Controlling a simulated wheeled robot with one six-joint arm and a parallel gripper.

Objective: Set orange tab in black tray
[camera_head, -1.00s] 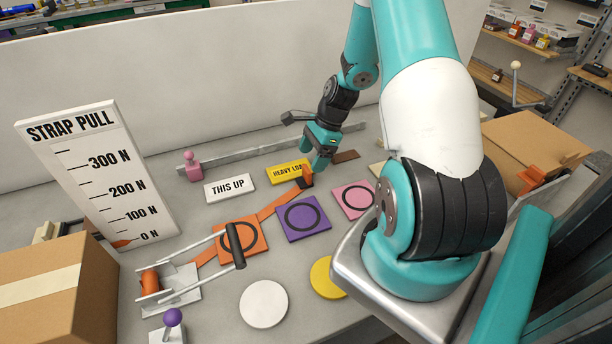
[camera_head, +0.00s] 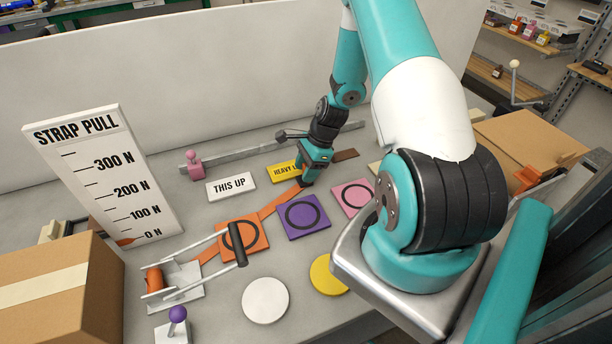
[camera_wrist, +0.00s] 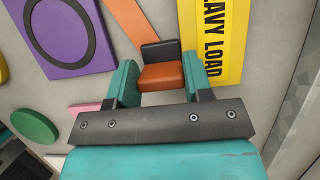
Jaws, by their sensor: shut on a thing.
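The orange tab (camera_wrist: 163,77) is a small orange block between the two teal fingers of my gripper (camera_wrist: 158,82) in the wrist view. My gripper is shut on it. A black block-like piece (camera_wrist: 160,51), which may be the black tray, sits against the tab's far side, at the end of a flat orange strap (camera_wrist: 126,18). I cannot tell whether the tab rests in it. In the head view my gripper (camera_head: 305,181) is low over the bench at the strap's upper end (camera_head: 278,203) and hides most of the tab and black piece.
A yellow HEAVY LOAD plate (camera_wrist: 217,35) lies close to the right finger. A purple pad (camera_head: 303,218) and pink pad (camera_head: 352,197) lie nearby. A lever ratchet (camera_head: 190,278) stands at the strap's other end. The STRAP PULL board (camera_head: 105,175) stands at left.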

